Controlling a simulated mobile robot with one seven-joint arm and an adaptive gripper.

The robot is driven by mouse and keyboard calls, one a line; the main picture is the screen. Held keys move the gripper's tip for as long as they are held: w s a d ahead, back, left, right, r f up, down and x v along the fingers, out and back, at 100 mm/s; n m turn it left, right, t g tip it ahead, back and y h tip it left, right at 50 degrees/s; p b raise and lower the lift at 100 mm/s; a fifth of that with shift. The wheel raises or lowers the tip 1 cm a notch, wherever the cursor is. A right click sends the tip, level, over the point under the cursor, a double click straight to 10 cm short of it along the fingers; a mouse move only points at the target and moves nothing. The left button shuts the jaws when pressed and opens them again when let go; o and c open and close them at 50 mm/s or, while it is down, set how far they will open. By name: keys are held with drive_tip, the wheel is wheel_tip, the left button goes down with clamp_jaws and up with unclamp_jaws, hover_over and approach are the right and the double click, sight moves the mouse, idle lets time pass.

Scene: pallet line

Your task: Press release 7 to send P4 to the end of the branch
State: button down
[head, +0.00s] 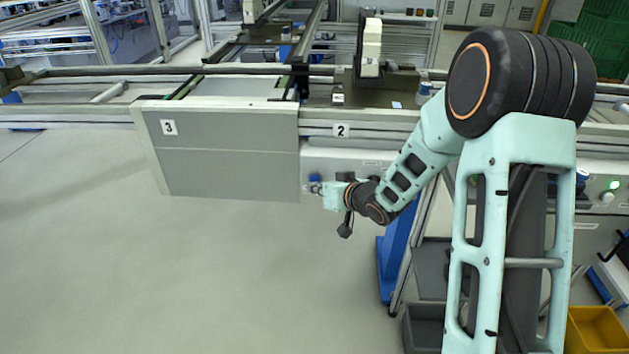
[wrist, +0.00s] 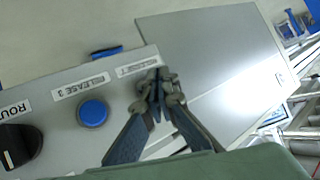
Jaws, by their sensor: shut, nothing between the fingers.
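My gripper (wrist: 158,88) is shut and empty, its fingertips together over the grey control panel (wrist: 65,130). In the head view my gripper (head: 328,195) is at the panel's left end. I cannot identify P4 in either view.
A black rotary knob (wrist: 18,145) sits left of the blue button. A white block (head: 371,45) stands on the line above. The floor at left is clear.

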drive_tip(key=shift+w, duration=0.5)
idle(0.6)
idle(0.5)
drive_tip(key=shift+s, duration=0.9)
